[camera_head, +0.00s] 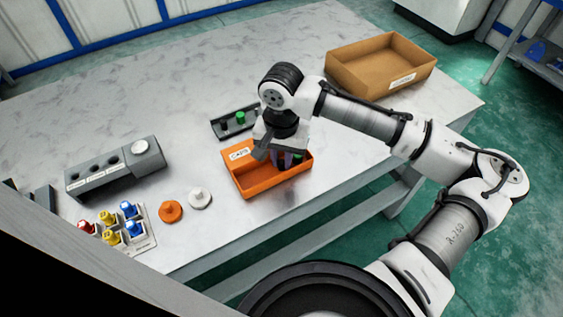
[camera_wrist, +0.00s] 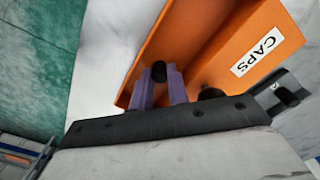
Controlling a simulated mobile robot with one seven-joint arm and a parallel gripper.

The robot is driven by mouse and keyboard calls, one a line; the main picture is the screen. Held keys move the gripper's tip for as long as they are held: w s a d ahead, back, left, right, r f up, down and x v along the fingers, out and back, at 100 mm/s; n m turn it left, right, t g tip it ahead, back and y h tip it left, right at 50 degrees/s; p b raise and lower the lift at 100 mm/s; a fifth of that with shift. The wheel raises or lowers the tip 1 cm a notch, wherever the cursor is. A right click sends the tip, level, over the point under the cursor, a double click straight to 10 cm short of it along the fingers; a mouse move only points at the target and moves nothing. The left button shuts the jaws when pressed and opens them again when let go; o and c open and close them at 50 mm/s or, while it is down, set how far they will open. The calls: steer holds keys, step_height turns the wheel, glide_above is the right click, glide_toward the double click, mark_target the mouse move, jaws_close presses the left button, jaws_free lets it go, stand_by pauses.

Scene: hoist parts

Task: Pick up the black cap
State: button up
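The orange box (camera_head: 262,184) labelled CAPS stands near the table's front edge; it also shows in the wrist view (camera_wrist: 195,28). My gripper (camera_head: 282,160) points down into it. In the wrist view its two purple fingers (camera_wrist: 160,72) are a small gap apart, with a black cap (camera_wrist: 158,73) between the tips. The cap about fills the gap; I cannot tell whether both fingers press on it. A second dark round piece (camera_wrist: 211,94) sits just right of the fingers, partly hidden by my gripper body.
Behind the box is a dark tray (camera_head: 218,134) with a green piece (camera_head: 240,117). A cardboard box (camera_head: 385,90) stands at the back right. A grey block with holes (camera_head: 115,172), orange (camera_head: 171,211) and white (camera_head: 200,198) discs and several coloured parts lie left. The table's back left is clear.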

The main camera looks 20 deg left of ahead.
jaws_close()
steer(key=shift+r, duration=0.1)
